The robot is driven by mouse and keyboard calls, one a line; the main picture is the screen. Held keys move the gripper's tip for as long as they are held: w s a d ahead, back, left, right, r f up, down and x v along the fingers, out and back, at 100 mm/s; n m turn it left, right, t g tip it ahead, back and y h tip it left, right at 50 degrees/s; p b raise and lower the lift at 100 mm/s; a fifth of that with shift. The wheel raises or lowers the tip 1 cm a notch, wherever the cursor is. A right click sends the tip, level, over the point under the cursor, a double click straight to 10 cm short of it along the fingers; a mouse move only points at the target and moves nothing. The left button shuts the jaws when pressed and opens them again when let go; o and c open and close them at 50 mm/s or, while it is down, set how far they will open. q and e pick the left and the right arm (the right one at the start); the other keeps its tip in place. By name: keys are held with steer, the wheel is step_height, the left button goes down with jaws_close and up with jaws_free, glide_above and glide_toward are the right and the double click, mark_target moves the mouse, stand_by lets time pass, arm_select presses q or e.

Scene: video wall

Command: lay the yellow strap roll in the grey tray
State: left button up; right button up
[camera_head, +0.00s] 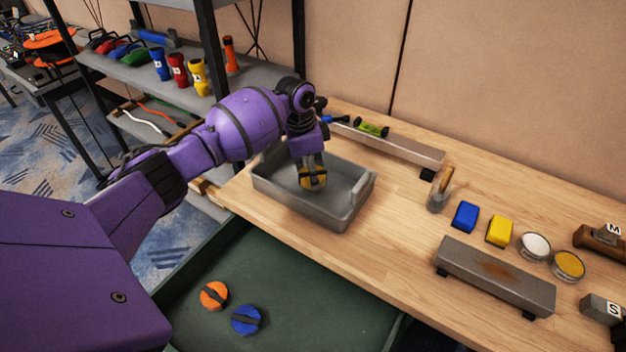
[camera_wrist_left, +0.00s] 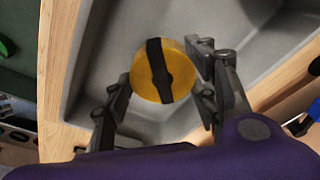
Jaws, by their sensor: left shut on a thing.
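The yellow strap roll (camera_head: 309,183) is round with a black band across it. It also shows in the left wrist view (camera_wrist_left: 150,75). My left gripper (camera_head: 312,178) is shut on the roll, with one finger on each side of it. The grey tray (camera_head: 350,213) stands on the wooden bench, and its wall shows in the left wrist view (camera_wrist_left: 90,55). The gripper and roll are inside the tray's outline, over its floor. I cannot tell whether the roll touches the floor. My right gripper is not in view.
An orange strap roll (camera_head: 213,295) and a blue strap roll (camera_head: 245,320) lie in the green drawer (camera_head: 330,300) below the bench. A long metal rail (camera_head: 390,146) lies behind the tray.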

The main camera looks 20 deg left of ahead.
mark_target(306, 174)
arm_select(q)
steer(key=shift+w+f, duration=0.25)
steer(key=shift+a+f, duration=0.1)
steer(key=shift+f, duration=1.35)
steer(key=shift+f, duration=0.15)
steer(key=o, duration=1.3)
steer(key=r, duration=0.4)
steer(key=a+r, duration=0.1)
steer(key=r, duration=0.3)
steer(key=s+r, duration=0.1)
steer(key=r, duration=0.3)
steer(key=shift+a+p, duration=0.2)
steer(key=shift+p, duration=0.1)
